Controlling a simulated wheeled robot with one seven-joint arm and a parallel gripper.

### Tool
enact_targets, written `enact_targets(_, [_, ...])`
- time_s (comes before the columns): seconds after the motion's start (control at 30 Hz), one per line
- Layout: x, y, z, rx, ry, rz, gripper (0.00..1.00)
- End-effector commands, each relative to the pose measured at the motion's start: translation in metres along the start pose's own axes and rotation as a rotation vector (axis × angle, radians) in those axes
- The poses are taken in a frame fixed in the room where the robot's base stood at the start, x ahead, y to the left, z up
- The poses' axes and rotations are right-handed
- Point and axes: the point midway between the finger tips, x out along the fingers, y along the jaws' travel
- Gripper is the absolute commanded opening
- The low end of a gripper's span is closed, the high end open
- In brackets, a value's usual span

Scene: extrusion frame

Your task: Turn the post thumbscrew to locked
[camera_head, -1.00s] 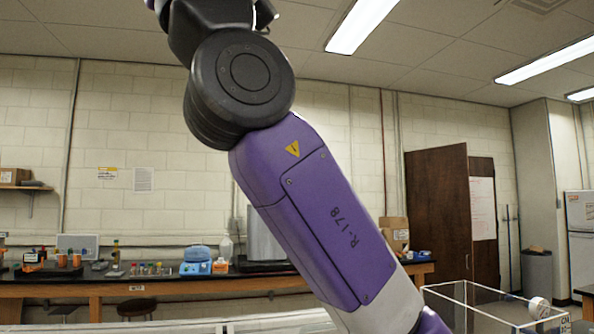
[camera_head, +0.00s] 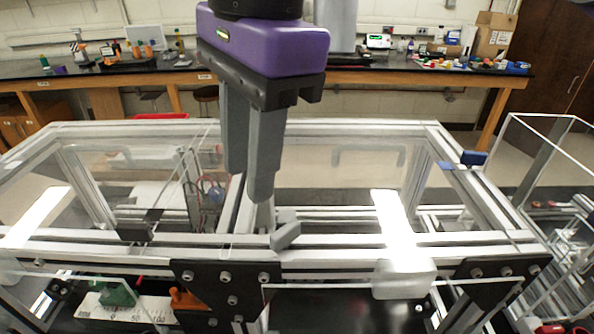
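My gripper (camera_head: 249,187) has a purple body and two grey fingers pointing down. The fingers stand apart, one nearer the camera, with nothing seen between them. The fingertips appear just above and left of a small grey tilted block (camera_head: 286,235) at the frame's front top bar. This block may be the post thumbscrew, but I cannot tell for sure, nor whether it is locked. A blue knob (camera_head: 473,158) sits at the frame's right side, and an orange knob (camera_head: 187,300) is at the lower left by a black bracket plate. No contact between fingers and block is clear.
The aluminium extrusion frame (camera_head: 345,240) has clear panels and spans the view. A black bracket plate (camera_head: 228,285) joins the front bar. A green part (camera_head: 117,293) sits by a white scale (camera_head: 150,308). A clear box (camera_head: 548,135) stands at right. A cluttered bench lies behind.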

Motion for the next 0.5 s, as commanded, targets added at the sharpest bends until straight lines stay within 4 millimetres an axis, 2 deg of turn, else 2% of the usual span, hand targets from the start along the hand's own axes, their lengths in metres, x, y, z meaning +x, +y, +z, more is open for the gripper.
enact_targets(0.1, [-0.002,0.018,-0.018,-0.066,0.074,0.074,0.33])
enact_targets(0.27, [0.001,0.024,-0.025,-0.115,0.099,0.104,0.33])
enact_targets(0.5, [0.032,0.027,-0.028,-0.116,0.095,0.104,0.33])
